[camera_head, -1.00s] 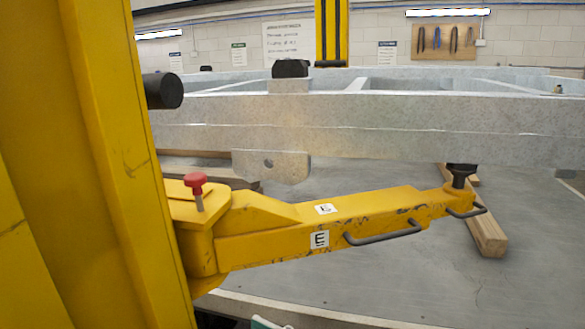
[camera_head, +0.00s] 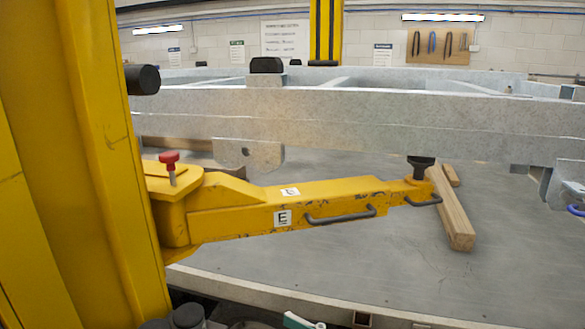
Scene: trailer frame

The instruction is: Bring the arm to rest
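A yellow lift arm (camera_head: 335,203), labelled E, reaches rightward from a tall yellow post (camera_head: 75,150) at the left. It has a black grab handle (camera_head: 340,215) on its side and a red knob (camera_head: 169,158) near its pivot. A black pad (camera_head: 421,165) stands at its far end, below the grey trailer frame (camera_head: 350,115); whether the pad touches the frame I cannot tell. Neither of my grippers can be made out in the view.
A wooden block (camera_head: 451,208) lies on the grey floor (camera_head: 345,258) just right of the pad. Black round parts (camera_head: 187,316) and a teal-and-white item (camera_head: 300,320) show at the bottom edge. Floor in front of the lift arm is clear.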

